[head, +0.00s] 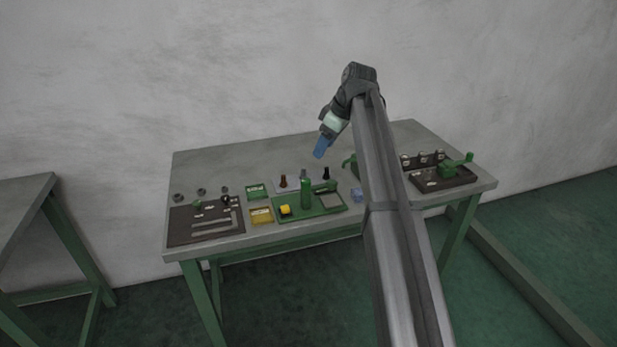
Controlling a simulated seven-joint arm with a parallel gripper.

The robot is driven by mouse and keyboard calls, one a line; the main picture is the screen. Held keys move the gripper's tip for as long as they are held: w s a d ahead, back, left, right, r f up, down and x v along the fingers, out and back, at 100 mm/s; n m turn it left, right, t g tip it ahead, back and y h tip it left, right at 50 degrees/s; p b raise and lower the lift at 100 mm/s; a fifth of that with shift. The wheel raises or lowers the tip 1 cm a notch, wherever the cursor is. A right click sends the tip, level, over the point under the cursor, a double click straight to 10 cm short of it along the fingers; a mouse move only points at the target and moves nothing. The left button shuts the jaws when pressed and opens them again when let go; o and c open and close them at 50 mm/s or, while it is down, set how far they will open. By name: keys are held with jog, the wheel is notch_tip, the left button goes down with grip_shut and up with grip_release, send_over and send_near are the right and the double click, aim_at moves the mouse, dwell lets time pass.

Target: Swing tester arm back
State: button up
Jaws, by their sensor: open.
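My gripper (320,151), with blue fingers, hangs over the back middle of the workbench (235,160), pointing down and to the left. It is open and holds nothing that I can see. It is above and apart from the things on the bench. A green fixture with a lever (456,165) sits on a dark board at the right. I cannot tell which part is the tester arm.
A dark board (182,230) with metal parts lies at the left. Green (257,191) and yellow (262,216) bins and a blue block (357,195) sit near the tray. My arm hides part of the bench right of the middle. The back left is clear.

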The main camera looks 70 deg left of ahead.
aim_at(306, 180)
jog(key=x, duration=1.3)
jog(key=shift+f, duration=0.3)
grip_shut()
